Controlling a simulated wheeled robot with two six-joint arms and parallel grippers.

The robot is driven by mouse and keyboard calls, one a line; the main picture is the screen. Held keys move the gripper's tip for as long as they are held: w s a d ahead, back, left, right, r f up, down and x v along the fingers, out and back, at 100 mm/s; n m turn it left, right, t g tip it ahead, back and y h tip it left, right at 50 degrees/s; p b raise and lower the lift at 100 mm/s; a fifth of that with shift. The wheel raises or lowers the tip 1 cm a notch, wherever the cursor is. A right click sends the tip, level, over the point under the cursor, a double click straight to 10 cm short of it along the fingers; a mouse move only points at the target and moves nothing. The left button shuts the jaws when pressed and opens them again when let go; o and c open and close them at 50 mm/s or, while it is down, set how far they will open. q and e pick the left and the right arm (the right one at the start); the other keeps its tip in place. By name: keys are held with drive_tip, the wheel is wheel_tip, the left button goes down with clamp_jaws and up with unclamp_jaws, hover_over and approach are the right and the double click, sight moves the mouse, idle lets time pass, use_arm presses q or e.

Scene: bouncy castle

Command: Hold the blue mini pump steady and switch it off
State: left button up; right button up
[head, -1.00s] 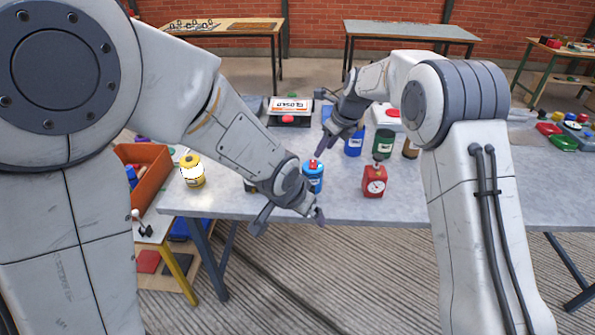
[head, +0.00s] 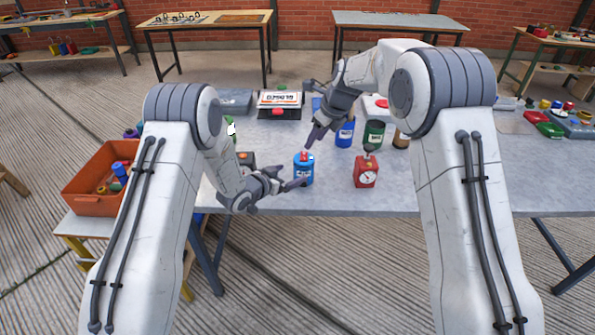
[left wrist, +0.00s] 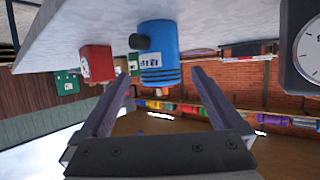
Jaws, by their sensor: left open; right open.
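The blue mini pump (head: 303,172) stands upright near the front edge of the grey table, with a red switch (head: 304,156) on top. My left gripper (head: 286,183) is open and level at the pump's front left, its fingers pointing toward it. In the left wrist view, which is roughly upside down, a blue can that looks like the pump (left wrist: 160,55) shows beyond the two spread fingers (left wrist: 160,78); its red switch cannot be made out. My right gripper (head: 316,136) is open above and just behind the pump, pointing down. I cannot tell whether either touches it.
A red timer (head: 366,173) stands right of the pump. A blue bottle (head: 345,134) and a green can (head: 374,134) stand behind. A small dark box (head: 245,158) is to the left. An orange crate (head: 92,202) stands left of the table. The front right tabletop is clear.

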sight(303, 168)
use_arm(q)
drive_tip(key=x, duration=0.8)
drive_tip(key=shift+w+d+f, duration=0.15)
drive_tip(key=shift+w, duration=0.1)
drive_tip(key=shift+c, duration=0.3)
